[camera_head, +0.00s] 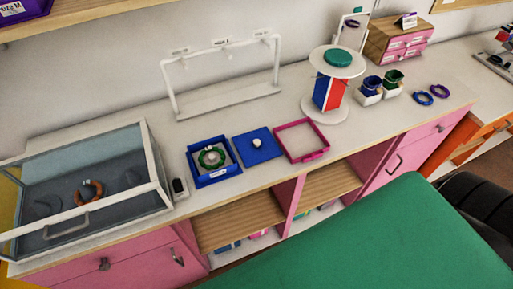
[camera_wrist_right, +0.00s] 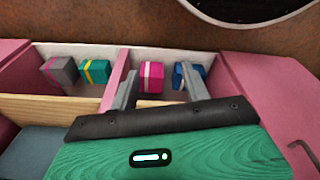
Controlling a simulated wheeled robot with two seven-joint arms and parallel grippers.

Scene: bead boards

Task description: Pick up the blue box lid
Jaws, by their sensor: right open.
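The blue box lid (camera_head: 249,152) lies flat on the counter as a blue square with a small pale knob on top. On its left is an open blue box (camera_head: 206,181) with a green bracelet (camera_head: 204,153) inside. On its right is a pink open frame or tray (camera_head: 283,150). My right gripper (camera_wrist_right: 157,80) shows only in the right wrist view, with its two grey fingers apart and nothing between them. It faces shelf compartments, and the lid is not seen in that view. My left gripper is in neither view.
A glass case (camera_head: 120,160) with an orange bracelet stands at the left. A white rack (camera_head: 225,100) stands behind the lid, and a round stand (camera_head: 338,62) is to the right. Small wrapped boxes, one pink (camera_wrist_right: 152,78), sit in the compartments. The lid's top is unobstructed.

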